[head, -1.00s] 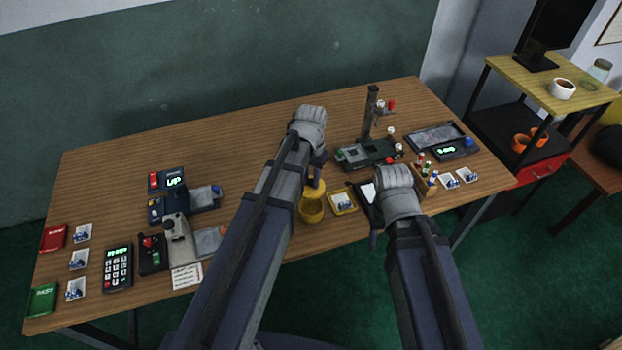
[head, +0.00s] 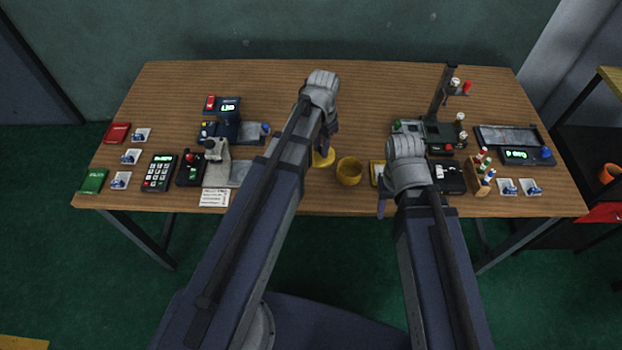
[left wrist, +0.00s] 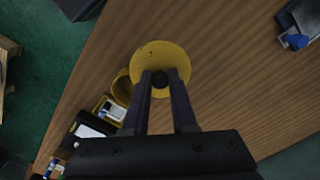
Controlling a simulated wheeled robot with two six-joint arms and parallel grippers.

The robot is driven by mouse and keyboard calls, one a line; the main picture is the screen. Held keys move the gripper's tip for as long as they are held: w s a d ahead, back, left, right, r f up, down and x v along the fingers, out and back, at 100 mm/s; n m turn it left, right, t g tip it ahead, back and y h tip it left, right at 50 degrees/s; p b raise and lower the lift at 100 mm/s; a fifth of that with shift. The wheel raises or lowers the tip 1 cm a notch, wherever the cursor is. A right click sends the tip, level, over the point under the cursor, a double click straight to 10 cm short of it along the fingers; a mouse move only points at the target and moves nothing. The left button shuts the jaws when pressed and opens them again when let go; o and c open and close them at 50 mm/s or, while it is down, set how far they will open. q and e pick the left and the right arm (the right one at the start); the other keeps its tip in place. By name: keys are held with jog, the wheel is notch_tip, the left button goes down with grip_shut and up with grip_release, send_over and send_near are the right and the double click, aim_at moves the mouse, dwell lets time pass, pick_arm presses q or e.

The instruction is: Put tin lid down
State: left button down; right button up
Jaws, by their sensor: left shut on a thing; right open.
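The yellow tin lid (left wrist: 161,56) is a round disc with a dark knob, held between the fingertips of my left gripper (left wrist: 166,80). In the head view the lid (head: 323,158) shows partly behind my left gripper (head: 328,140), left of the tin. I cannot tell whether the lid touches the table. The open yellow tin (head: 349,172) stands upright near the table's front edge; its rim also shows in the left wrist view (left wrist: 121,88). My right gripper (head: 382,205) is open and empty near the front edge, partly hidden by its own arm.
A yellow tray (head: 376,174) stands right of the tin. A stand (head: 440,100), a wooden rack (head: 478,174) and a scale (head: 515,156) are to the right. The table's back middle (head: 385,85) is clear.

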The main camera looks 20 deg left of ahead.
aim_at(319, 175)
pick_arm(q)
jog(key=shift+a, duration=0.15)
jog(key=shift+s+f+b, duration=0.1)
jog(key=shift+f+b, duration=0.45)
jog(key=shift+f, duration=0.05)
notch_tip(319, 175, down, 9)
jog(key=b, duration=0.8)
jog(key=shift+b, duration=0.4)
jog(key=shift+f+b, duration=0.2)
jog(key=shift+b, duration=0.1)
jog(key=c, duration=0.7)
grip_release()
jog(key=shift+r, duration=0.1)
